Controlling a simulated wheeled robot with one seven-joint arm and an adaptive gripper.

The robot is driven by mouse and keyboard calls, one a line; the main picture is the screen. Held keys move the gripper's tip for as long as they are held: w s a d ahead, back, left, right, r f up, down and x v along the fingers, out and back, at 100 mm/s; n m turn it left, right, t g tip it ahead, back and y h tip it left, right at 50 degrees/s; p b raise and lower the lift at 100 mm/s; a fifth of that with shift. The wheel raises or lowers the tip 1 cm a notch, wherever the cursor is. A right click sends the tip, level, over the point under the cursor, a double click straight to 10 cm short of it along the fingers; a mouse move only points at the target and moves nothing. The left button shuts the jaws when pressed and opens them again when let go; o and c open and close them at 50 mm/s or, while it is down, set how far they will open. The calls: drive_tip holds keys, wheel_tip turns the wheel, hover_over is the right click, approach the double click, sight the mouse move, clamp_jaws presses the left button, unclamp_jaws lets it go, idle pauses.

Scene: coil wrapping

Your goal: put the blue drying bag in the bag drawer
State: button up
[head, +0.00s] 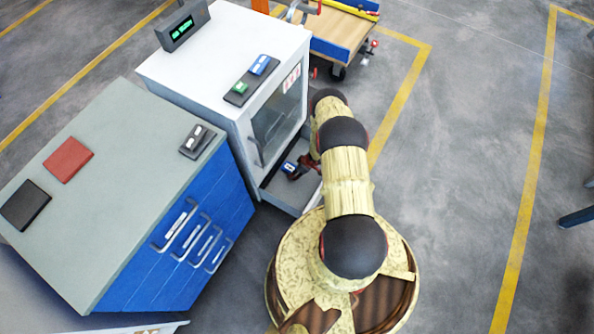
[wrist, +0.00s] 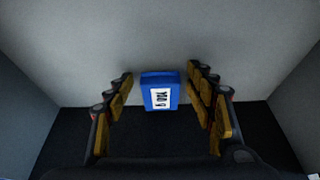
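The blue drying bag (head: 289,168) is a small blue block with a white label inside the pulled-out drawer (head: 280,197) low on the white cabinet. In the wrist view the bag (wrist: 160,91) shows its label with dark lettering, near a pale wall at the edge of a dark floor. My gripper (head: 306,163) reaches down at the drawer, beside the bag. In the wrist view my gripper (wrist: 160,80) is open, with fingers left and right of the bag and a gap on each side. I cannot tell whether the bag fully rests on the drawer floor.
The white cabinet (head: 215,50) has a window front; a blue block (head: 260,65) and a green block (head: 240,88) sit on its top. A grey-topped bench (head: 110,150) with blue drawers stands left. A cart (head: 340,30) stands behind.

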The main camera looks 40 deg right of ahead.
idle(0.3)
drive_tip(key=p+v, duration=0.5)
drive_tip(key=v, duration=0.7)
drive_tip(key=shift+r, duration=0.1)
